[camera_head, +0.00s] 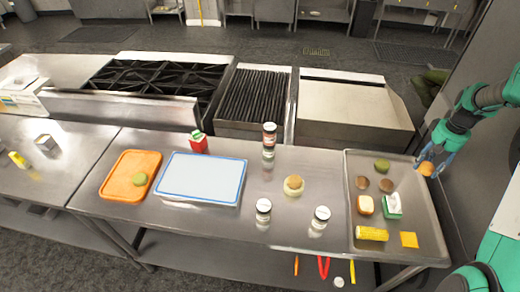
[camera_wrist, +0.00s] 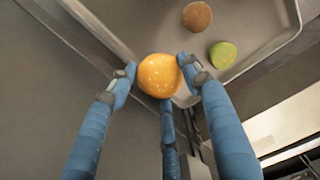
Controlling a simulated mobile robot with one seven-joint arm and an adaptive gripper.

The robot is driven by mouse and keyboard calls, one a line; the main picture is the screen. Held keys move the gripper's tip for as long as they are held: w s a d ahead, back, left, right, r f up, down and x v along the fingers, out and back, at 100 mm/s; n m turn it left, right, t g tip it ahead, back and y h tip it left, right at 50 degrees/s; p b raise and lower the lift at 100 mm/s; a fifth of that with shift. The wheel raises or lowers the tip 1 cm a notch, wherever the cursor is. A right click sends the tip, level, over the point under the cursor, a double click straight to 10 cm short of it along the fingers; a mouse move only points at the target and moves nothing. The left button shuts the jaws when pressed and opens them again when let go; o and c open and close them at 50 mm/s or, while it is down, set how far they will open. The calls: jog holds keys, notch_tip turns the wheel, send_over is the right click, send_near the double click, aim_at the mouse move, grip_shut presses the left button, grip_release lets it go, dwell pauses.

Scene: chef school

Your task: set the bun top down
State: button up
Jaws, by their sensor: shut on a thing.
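The bun top (camera_wrist: 159,75) is a round, golden-orange bun with pale specks. My gripper (camera_wrist: 157,82) is shut on it, with blue fingers around its sides in the wrist view. In the head view, the bun top (camera_head: 426,169) hangs under my gripper (camera_head: 428,162), by the far right corner of the metal tray (camera_head: 417,208). In the wrist view it overlaps the rim of the tray (camera_wrist: 262,62); its height above the tray cannot be told.
The tray holds a green round item (camera_head: 382,166), brown patties (camera_head: 362,183), a bun (camera_head: 365,205), a green-and-white box (camera_head: 392,207), corn (camera_head: 372,233) and a yellow slice (camera_head: 409,240). A bun-like stack (camera_head: 293,185), jars (camera_head: 263,210) and a blue-edged board (camera_head: 201,178) stand left.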

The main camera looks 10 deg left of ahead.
aim_at(426, 164)
jog(key=r, duration=0.8)
jog(key=shift+w+a+r, duration=0.2)
jog(key=shift+a, duration=0.15)
jog(key=w+a+n+p, duration=0.2)
jog(key=w+a, duration=0.3)
jog(key=a, duration=0.8)
jog(key=w+a+r+n+p, duration=0.1)
jog(key=w+a+n, duration=0.35)
jog(key=a, duration=0.75)
jog(key=w+a+n+p, duration=0.15)
jog(key=w+a, duration=0.45)
jog(key=a, duration=0.7)
jog(key=s+a+f+n+p, duration=0.1)
jog(key=s+a+n+p, duration=0.2)
jog(key=a, duration=1.7)
jog(key=s+a+n+p, duration=0.2)
jog(key=s+a+n, duration=0.1)
jog(key=a, duration=1.6)
notch_tip(426, 164, down, 11)
jog(key=shift+f+m, duration=0.2)
jog(key=shift+m, duration=0.1)
jog(key=shift+a, duration=0.1)
jog(key=shift+f, duration=3.05)
